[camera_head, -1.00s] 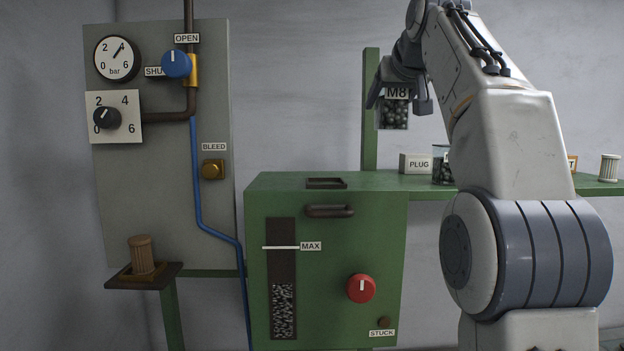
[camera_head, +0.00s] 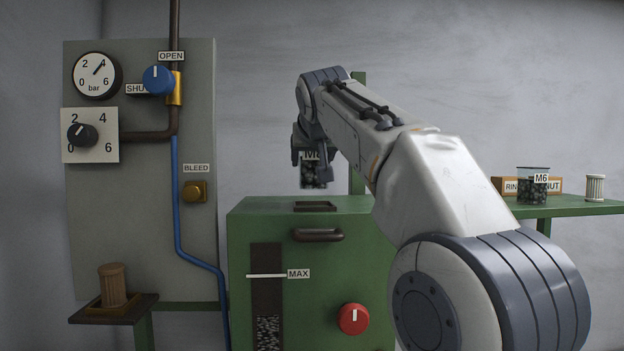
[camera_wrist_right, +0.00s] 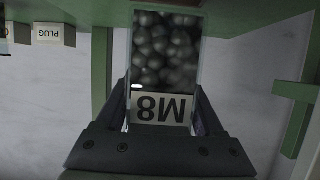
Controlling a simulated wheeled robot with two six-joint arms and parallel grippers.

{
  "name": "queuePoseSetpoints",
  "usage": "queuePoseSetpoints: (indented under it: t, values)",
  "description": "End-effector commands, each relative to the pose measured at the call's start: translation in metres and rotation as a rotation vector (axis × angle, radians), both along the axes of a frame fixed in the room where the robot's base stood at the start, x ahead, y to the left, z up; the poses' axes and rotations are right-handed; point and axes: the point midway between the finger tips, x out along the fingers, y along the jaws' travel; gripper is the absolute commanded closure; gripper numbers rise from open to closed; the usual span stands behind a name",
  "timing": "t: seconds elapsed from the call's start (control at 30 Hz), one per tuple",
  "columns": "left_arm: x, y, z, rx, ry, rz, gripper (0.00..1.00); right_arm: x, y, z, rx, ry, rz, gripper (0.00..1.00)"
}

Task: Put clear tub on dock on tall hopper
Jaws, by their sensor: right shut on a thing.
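My right gripper (camera_head: 311,160) is shut on the clear tub (camera_head: 314,181), which holds dark round pieces and bears an M8 label. The tub also fills the middle of the right wrist view (camera_wrist_right: 165,50), between the fingers. It hangs upright above or behind the top of the green hopper cabinet (camera_head: 340,265). A dark rectangular frame, likely the dock (camera_head: 315,206), lies on that top, just below the tub in the picture. I cannot tell the exact gap or depth between them. My left gripper is not in view.
A green shelf (camera_head: 560,208) at right holds an M6 tub (camera_head: 532,188) and a striped pot (camera_head: 595,188). My arm hides part of the cabinet and shelf. A gauge panel (camera_head: 140,230) stands at left, with a brown tub (camera_head: 112,284) on a small stand.

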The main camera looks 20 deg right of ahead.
Motion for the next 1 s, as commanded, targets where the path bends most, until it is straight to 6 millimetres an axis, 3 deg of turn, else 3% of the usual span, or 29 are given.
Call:
queuePoseSetpoints:
  t: [0.23, 0.7, 0.73, 0.77, 0.8, 1.0]
  values:
    - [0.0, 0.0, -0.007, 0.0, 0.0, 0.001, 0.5, -0.001, -0.001, -0.029, 0.0, -0.001, 0.0, 1.0]
    - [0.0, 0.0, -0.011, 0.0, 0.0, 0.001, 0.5, -0.001, -0.001, -0.038, 0.001, -0.002, 0.001, 1.0]
    - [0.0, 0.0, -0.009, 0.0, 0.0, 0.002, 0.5, 0.0, -0.001, -0.038, 0.001, 0.002, 0.0, 0.19]
    - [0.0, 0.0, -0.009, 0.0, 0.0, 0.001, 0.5, 0.0, -0.001, -0.038, 0.001, 0.002, 0.0, 0.07]
    - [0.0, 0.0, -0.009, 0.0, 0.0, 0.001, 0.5, 0.0, -0.001, -0.038, 0.001, 0.002, 0.0, 0.0]
    - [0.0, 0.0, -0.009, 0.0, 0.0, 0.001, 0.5, 0.0, -0.001, -0.038, 0.001, 0.002, 0.0, 0.0]
